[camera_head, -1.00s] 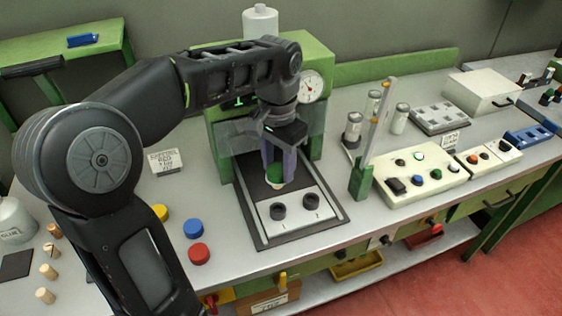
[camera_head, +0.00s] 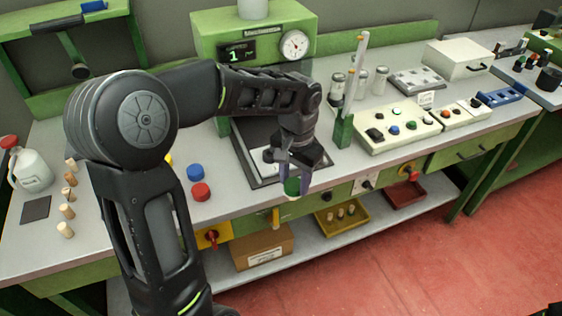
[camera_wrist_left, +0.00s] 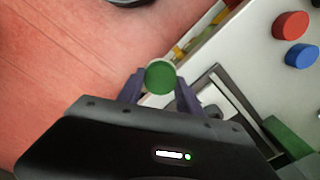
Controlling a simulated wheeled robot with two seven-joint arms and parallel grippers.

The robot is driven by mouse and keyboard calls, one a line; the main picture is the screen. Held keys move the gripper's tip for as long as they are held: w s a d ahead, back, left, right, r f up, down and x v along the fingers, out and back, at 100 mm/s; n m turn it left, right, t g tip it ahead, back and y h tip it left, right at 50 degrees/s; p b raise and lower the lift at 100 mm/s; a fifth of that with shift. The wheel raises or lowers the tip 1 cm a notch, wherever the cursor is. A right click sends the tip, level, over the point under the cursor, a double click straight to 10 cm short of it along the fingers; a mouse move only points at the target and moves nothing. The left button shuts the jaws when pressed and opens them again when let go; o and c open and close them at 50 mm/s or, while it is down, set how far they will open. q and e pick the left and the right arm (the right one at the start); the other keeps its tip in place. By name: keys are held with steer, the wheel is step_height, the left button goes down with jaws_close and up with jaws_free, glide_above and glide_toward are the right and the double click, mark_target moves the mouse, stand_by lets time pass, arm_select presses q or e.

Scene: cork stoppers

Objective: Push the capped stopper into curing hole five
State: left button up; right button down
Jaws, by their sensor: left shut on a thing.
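My left gripper (camera_head: 293,178) is shut on the green-capped stopper (camera_head: 292,188), out in front of the bench edge and above the lower shelf. In the left wrist view the round green cap (camera_wrist_left: 160,77) faces the camera between the two purple fingers; the stopper's body is hidden beneath it. A grey block with rows of sockets (camera_head: 418,80) sits at the back right of the bench, apart from the gripper. I cannot read numbers on it or tell which hole is five.
A green press (camera_head: 240,30) with a dial stands behind my left arm. A green post holder (camera_head: 343,132) with upright rods stands right of the gripper, near a button panel (camera_head: 398,126). Blue (camera_head: 195,172) and red (camera_head: 201,191) caps and several corks lie left.

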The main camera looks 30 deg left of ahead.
arm_select(q)
steer(key=w+d+f, duration=0.1)
steer(key=d+f, duration=0.3)
steer(key=f, duration=0.4)
steer(key=w+d+f+n, duration=0.1)
steer(key=d+f, duration=0.3)
steer(key=f, duration=0.5)
steer(key=shift+w+d+f, duration=0.15)
steer(key=shift+w+d, duration=0.2)
steer(key=shift+w, duration=0.05)
